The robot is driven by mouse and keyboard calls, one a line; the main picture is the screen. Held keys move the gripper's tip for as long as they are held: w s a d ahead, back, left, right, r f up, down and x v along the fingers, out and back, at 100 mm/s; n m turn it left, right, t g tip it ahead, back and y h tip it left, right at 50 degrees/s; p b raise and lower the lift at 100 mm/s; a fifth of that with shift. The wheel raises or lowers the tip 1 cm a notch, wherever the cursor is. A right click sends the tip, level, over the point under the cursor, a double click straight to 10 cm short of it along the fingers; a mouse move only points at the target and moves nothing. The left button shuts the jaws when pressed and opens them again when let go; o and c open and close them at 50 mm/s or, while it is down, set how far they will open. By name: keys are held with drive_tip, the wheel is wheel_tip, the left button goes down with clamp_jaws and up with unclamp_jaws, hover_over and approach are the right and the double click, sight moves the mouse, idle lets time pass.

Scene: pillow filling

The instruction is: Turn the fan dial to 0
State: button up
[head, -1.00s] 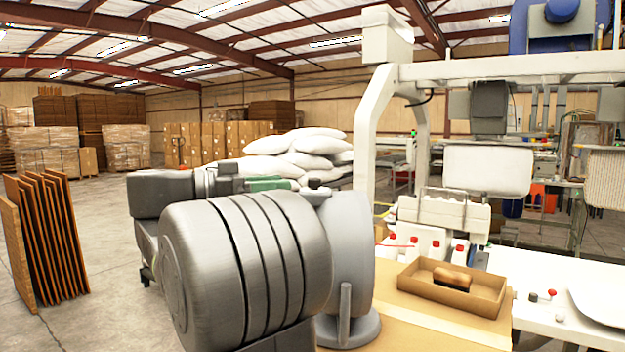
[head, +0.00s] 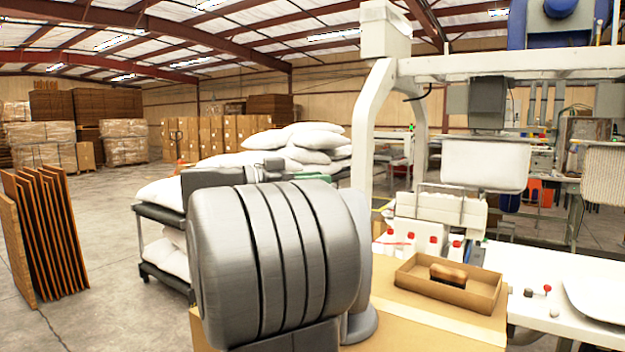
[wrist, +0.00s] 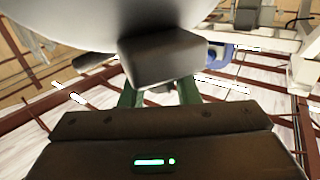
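I cannot make out a fan dial or its markings in either view. My gripper shows in the wrist view (wrist: 160,88) as two green fingers in front of a dark body with a lit green strip. A grey block (wrist: 165,60) covers the fingertips, so I cannot tell whether they are apart or touch it. A large pale rounded shape (wrist: 105,22) fills the top of that view. In the head view my arm hides most of the gripper; only a bit of green shows behind it.
A cardboard tray (head: 415,282) holding a brown brush (head: 448,272) sits on the bench to the right. Red-capped parts (head: 432,241) stand behind it on a white machine (head: 375,110). White sacks (head: 310,140) are stacked behind my arm. Brown panels (head: 50,235) stand at left, with open floor nearby.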

drive_tip(key=c, duration=0.5)
drive_tip(key=shift+f+t+b, duration=0.15)
drive_tip(key=shift+t+b, duration=0.15)
drive_tip(key=shift+b, duration=0.1)
